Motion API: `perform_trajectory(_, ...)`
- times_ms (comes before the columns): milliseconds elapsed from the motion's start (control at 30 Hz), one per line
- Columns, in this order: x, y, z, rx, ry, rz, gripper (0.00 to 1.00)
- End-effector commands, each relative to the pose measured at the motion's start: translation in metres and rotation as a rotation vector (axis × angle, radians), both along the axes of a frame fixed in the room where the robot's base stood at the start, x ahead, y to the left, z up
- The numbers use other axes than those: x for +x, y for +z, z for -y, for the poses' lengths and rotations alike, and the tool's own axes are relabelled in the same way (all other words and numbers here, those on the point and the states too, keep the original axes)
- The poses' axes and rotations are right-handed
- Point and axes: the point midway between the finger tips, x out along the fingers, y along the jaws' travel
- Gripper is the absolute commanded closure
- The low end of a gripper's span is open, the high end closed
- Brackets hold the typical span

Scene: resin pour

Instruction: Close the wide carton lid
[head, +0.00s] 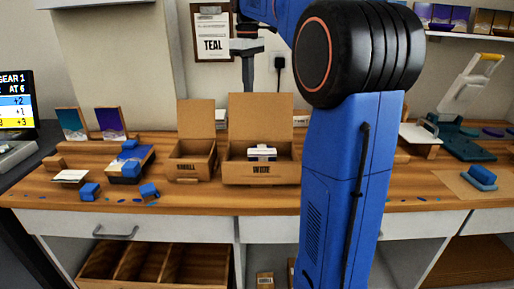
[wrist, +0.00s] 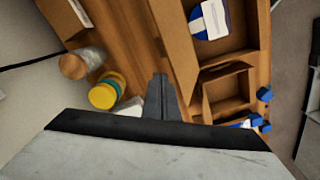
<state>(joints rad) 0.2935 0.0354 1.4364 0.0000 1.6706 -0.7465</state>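The wide carton (head: 261,174) stands on the wooden bench with its lid (head: 261,112) raised upright at the back. A white and dark item (head: 262,150) sits inside; in the wrist view, a blue round thing with a white label (wrist: 211,20) shows in the carton (wrist: 238,52). My gripper (head: 248,82) hangs pointing down, just above and behind the lid's top edge in the head view. In the wrist view, my gripper's fingers (wrist: 160,82) look closed together with nothing between them, beside the back of the raised lid (wrist: 176,45).
A smaller carton (head: 192,172), also open with its lid up, stands left of the wide one. Behind the cartons, the wrist view shows a yellow-lidded jar (wrist: 104,92) and a wood-topped jar (wrist: 74,66). Blue blocks (head: 149,190) lie at the left.

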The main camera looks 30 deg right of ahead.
Motion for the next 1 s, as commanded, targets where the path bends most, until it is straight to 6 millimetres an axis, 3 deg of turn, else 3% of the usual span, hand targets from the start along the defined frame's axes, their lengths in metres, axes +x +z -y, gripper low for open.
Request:
perform_trajectory(700,0.000,-0.045,0.000,0.000,0.000,0.000,1.00)
perform_trajectory(1000,0.000,-0.050,0.000,0.000,0.000,0.001,1.00)
